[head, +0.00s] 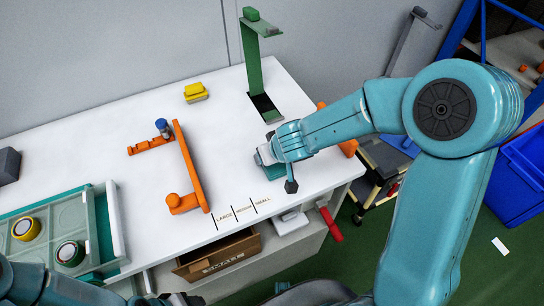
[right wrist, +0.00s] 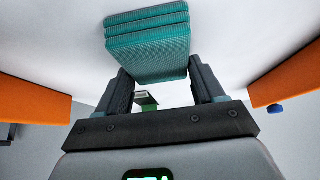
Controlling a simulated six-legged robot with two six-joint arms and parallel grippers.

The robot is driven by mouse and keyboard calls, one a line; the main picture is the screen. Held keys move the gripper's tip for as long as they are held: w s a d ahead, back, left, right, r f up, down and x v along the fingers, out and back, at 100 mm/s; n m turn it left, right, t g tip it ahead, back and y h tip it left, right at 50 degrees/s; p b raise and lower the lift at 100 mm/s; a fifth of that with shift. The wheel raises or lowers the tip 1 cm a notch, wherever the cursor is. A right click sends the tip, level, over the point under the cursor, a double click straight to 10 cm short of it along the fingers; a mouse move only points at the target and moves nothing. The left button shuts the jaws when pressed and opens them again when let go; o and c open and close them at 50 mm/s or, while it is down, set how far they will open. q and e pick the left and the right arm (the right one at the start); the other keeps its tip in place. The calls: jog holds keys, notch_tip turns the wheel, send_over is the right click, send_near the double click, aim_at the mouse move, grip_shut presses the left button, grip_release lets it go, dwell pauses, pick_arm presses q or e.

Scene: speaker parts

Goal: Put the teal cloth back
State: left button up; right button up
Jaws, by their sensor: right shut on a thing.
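My right gripper (head: 268,155) is low over the right part of the white table, near the small printed labels. In the right wrist view its fingers (right wrist: 165,92) are shut on the teal cloth (right wrist: 148,42), a folded, layered, textured bundle that extends beyond the fingertips. In the head view the cloth is mostly hidden by the gripper, and I cannot tell whether it touches the table. My left arm shows at the bottom left, and its gripper (head: 178,299) is partly cut off at the bottom edge, its jaw opening unclear.
On the white table (head: 225,130) are an orange bracket (head: 190,165), a yellow block (head: 196,92), a green stand (head: 262,65) and a blue-topped item (head: 162,126). A teal tray (head: 45,215) with round parts is at left. An open drawer (head: 217,255) juts out below the front edge.

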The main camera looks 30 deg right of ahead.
jog(key=shift+s+r, duration=0.1)
jog(key=shift+r, duration=0.05)
jog(key=shift+f, duration=0.2)
jog(key=o, duration=1.4)
jog(key=shift+r, duration=0.1)
